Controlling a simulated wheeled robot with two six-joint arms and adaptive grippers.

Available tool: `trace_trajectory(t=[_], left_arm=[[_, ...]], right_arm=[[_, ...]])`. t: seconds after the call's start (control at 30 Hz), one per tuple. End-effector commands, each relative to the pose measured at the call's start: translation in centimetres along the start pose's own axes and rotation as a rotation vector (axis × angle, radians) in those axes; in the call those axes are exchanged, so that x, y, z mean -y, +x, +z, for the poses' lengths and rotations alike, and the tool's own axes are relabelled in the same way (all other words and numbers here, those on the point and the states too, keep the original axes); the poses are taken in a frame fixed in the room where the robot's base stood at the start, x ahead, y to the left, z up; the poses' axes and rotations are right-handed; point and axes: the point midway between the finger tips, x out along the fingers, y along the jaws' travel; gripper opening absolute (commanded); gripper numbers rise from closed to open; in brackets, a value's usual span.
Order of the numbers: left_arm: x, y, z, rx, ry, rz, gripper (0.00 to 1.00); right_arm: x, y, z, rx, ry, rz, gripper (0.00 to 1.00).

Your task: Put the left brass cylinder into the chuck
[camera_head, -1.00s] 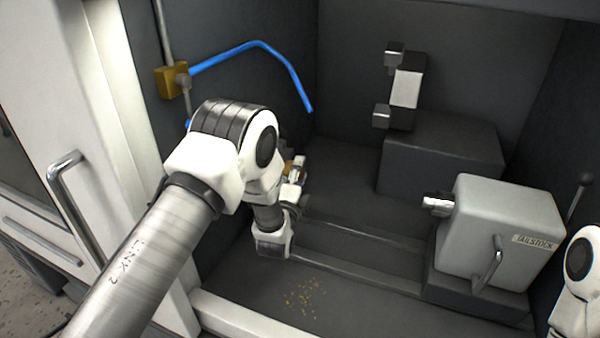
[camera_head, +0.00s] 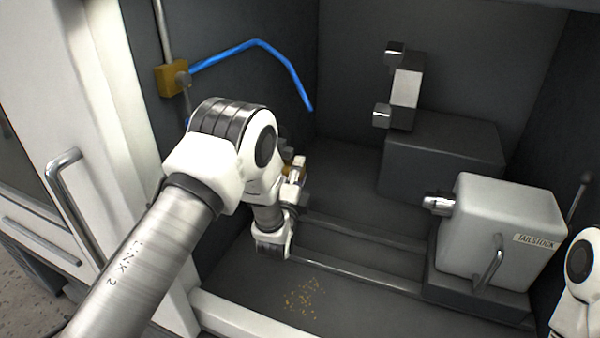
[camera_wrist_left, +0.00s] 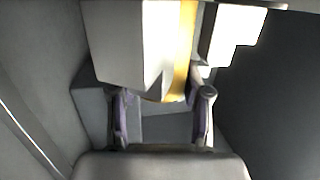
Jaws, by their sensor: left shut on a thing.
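My left gripper (camera_head: 296,172) is at the left side of the machine bay, mostly hidden by my own arm in the head view. It is shut on the brass cylinder (camera_head: 288,167), of which only a small golden patch shows there. In the left wrist view, the gripper (camera_wrist_left: 163,104) has its two fingers on either side of the cylinder's lower end, and a golden strip of the cylinder (camera_wrist_left: 184,50) shows. Pale stepped blocks beside it look like jaws of the chuck (camera_wrist_left: 232,30). How deep the cylinder sits among them cannot be told. My right gripper is out of view.
The grey tailstock (camera_head: 500,225) stands at the right on two rails (camera_head: 350,272). A dark block with a turret-like tool holder (camera_head: 405,90) is at the back. A blue hose (camera_head: 265,45) runs along the left wall. Brass chips (camera_head: 303,297) lie on the floor in front.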

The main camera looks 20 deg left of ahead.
Motion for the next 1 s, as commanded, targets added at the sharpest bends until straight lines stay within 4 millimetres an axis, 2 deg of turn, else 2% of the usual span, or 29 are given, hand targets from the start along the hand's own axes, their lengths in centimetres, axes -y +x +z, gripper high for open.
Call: trace_trajectory(t=[0.07,0.1,0.17,0.83,0.87,0.9,0.93,1.0], left_arm=[[0.16,0.08,0.16,0.005,-0.001,-0.003,0.00],[0.15,0.07,0.16,0.005,-0.001,-0.003,0.55],[0.14,0.07,0.15,0.004,-0.001,-0.003,0.76],[-0.13,-0.05,0.05,0.001,0.000,0.003,0.77],[-0.12,-0.05,0.05,0.001,0.000,0.003,0.84],[-0.11,-0.04,0.04,0.001,0.000,0.003,0.96],[-0.10,-0.04,0.04,0.001,0.000,0.002,1.00],[-0.08,-0.03,0.04,0.001,0.000,0.002,1.00]], right_arm=[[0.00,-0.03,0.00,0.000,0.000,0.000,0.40],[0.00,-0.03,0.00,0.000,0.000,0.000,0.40],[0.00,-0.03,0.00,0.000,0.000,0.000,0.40],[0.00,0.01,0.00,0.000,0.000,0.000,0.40],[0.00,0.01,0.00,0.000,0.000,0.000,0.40],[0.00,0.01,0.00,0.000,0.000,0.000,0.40],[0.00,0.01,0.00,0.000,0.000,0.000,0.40],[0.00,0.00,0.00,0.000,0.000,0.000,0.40]])
